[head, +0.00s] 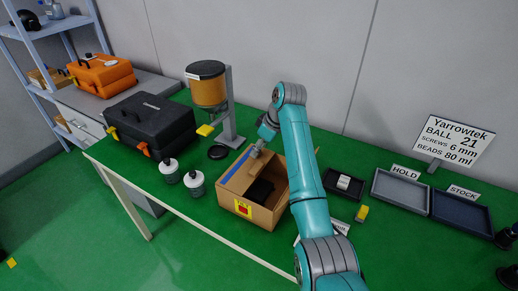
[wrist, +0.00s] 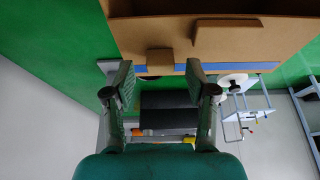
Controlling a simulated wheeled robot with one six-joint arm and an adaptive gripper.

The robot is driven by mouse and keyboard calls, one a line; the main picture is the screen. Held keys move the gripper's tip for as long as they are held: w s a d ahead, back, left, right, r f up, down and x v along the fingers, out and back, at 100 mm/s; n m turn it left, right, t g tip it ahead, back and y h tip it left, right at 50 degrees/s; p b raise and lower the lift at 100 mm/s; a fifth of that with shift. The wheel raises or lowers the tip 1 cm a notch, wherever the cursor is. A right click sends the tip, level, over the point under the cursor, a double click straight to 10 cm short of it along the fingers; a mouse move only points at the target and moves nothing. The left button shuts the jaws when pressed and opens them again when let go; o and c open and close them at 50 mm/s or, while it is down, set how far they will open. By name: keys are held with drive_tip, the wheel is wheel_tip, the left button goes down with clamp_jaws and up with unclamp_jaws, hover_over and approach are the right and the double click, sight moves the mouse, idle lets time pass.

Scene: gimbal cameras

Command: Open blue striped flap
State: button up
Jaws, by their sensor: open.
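An open cardboard box (head: 262,214) stands on the green table in the head view. A blue stripe (head: 236,165) runs along its left edge. In the wrist view the blue-striped flap (wrist: 225,42) spans the top as a brown panel, with the stripe along its lower edge and a small cardboard tab (wrist: 160,60) near the middle. My gripper (head: 257,151) is over the box's back left side. In the wrist view my gripper (wrist: 156,80) is open, with the tab between and just beyond its fingertips. I cannot tell whether they touch the flap. The box's right side is partly hidden by my arm.
A hopper (head: 207,88) on a stand is behind the box at left. Dark trays (head: 344,184) and a grey tray (head: 400,193) lie to the right.

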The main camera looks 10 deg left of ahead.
drive_tip(key=shift+a+f, duration=0.3)
drive_tip(key=shift+f, duration=0.3)
clamp_jaws()
drive_tip(key=shift+w+r, duration=0.15)
